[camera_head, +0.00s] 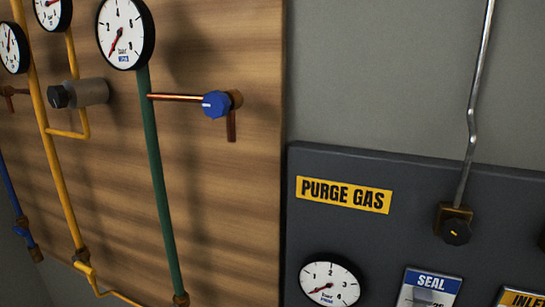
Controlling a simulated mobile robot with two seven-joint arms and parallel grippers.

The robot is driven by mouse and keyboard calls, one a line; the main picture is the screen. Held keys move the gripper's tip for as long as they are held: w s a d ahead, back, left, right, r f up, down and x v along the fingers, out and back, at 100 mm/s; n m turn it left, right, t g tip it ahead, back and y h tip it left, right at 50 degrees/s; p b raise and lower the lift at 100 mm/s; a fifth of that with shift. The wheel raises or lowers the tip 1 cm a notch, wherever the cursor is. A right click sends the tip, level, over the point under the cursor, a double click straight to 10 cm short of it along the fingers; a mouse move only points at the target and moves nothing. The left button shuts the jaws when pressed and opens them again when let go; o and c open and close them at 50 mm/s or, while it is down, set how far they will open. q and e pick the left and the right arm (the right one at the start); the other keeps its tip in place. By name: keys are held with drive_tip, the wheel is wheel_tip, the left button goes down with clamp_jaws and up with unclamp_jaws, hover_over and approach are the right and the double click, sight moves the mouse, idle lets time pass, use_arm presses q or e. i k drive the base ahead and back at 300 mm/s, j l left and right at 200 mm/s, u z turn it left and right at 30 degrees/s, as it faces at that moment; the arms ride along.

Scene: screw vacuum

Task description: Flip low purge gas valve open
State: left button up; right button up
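A yellow "PURGE GAS" label (342,195) is on the dark grey panel (400,165) at the right. To its right, a black knob (456,231) sits on a brass fitting (440,213) below a bent metal tube (473,90). On the wooden board (225,200), a valve with a blue knob (216,104) joins a copper pipe from the green pipe (160,190). No label in view marks a low purge gas valve, so I cannot tell which knob it is. Neither of my grippers is in view.
A large gauge (125,33) tops the green pipe. Left of it are a yellow pipe (50,140), a grey cylinder with a black knob (90,92), and smaller gauges. The panel holds a gauge (328,283) and a "SEAL" plate (430,288).

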sight(91, 271)
drive_tip(key=u, duration=1.25)
drive_tip(key=i+j+u, duration=0.25)
drive_tip(key=i+j, duration=0.65)
drive_tip(key=j, duration=0.1)
